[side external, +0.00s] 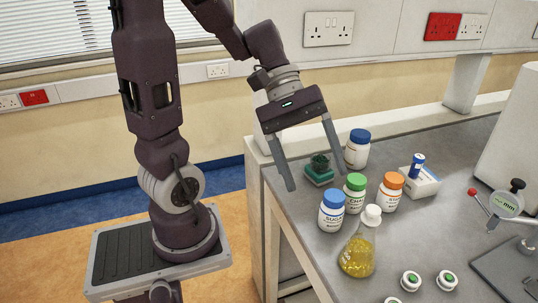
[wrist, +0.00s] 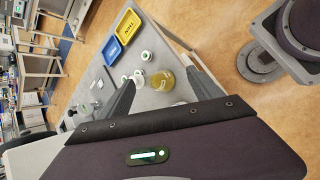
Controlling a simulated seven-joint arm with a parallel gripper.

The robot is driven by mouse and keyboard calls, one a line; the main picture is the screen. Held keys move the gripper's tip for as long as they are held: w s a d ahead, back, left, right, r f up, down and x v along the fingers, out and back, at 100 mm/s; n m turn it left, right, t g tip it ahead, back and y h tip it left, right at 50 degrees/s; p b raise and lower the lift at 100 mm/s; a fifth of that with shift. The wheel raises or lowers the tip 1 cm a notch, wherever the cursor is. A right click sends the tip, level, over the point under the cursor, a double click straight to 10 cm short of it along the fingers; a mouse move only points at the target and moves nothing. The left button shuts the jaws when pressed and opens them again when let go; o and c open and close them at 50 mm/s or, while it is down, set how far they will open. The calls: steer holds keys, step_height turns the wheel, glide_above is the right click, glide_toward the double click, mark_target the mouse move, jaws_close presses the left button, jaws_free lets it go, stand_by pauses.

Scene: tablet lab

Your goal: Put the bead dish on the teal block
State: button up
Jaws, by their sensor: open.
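The teal block (side external: 319,177) lies on the grey bench near its left edge in the side view. A small dark green round dish (side external: 320,162), which looks like the bead dish, sits on top of it; its contents are too small to make out. My gripper (side external: 316,181) is open and empty, with its fingers apart to the left and right of the block and dish in the picture. I cannot tell how far its fingertips are from them in depth. In the wrist view my open fingers (wrist: 159,76) show, but I cannot make out the block or dish.
Close by stand a white bottle with blue cap (side external: 357,150), another (side external: 331,212), a green-capped one (side external: 355,194), an orange-capped one (side external: 390,192) and a yellow-filled flask (side external: 359,250). A yellow tray (wrist: 128,25) and blue tray (wrist: 112,50) lie farther along the bench.

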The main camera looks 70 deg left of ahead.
steer(key=s+r+m+t+y, duration=0.3)
steer(key=s+m+y, duration=0.4)
steer(key=m, duration=0.4)
steer(key=shift+s+a+r+m+t+y, duration=0.25)
steer(key=shift+s+m+t, duration=0.2)
steer(key=shift+s, duration=0.25)
